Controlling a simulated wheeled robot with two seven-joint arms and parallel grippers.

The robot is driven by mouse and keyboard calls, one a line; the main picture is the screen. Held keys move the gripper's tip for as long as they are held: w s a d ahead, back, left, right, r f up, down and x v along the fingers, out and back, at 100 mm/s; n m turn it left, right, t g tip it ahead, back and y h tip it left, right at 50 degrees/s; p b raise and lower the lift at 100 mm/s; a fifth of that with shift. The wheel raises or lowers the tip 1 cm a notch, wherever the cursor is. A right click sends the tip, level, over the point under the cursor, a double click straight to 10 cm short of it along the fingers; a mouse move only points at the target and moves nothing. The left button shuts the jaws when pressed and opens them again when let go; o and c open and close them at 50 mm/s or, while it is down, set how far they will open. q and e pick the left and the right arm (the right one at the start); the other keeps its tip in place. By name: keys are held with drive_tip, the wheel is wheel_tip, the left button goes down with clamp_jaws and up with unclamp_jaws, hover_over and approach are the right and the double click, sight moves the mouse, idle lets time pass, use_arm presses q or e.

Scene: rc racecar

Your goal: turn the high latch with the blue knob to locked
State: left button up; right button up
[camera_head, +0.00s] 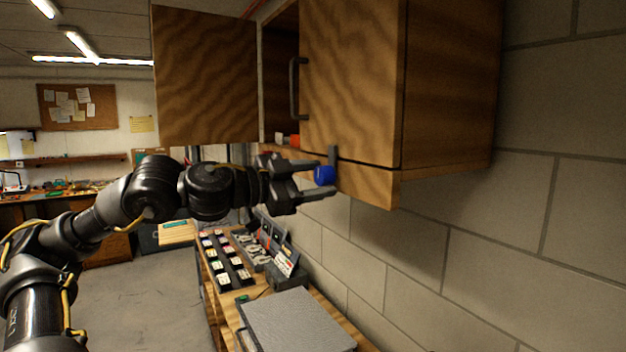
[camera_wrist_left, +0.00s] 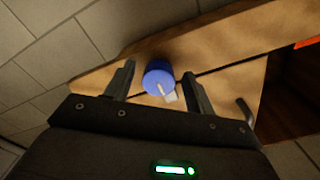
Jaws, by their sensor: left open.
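The blue knob (camera_head: 324,176) sits at the lower edge of the wooden wall cabinet (camera_head: 350,75). In the left wrist view the knob (camera_wrist_left: 158,77) lies between the two fingers and carries a pale pointer mark. My left gripper (camera_head: 325,178) is open, with one finger above and one below the knob in the head view. I cannot tell whether the fingers touch it. My right gripper is not in view.
The cabinet's left door (camera_head: 205,75) stands wide open. The right door has a dark handle (camera_head: 295,88). Below is a bench with a grey flat-topped box (camera_head: 297,322) and racks of small parts (camera_head: 222,262). A block wall (camera_head: 480,270) is at the right.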

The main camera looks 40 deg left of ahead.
use_arm(q)
drive_tip(key=shift+s+f+b, duration=0.1)
drive_tip(key=shift+s+b, duration=0.15)
drive_tip(key=shift+b, duration=0.15)
drive_tip(key=b+v, duration=0.8)
drive_tip(key=v, duration=0.2)
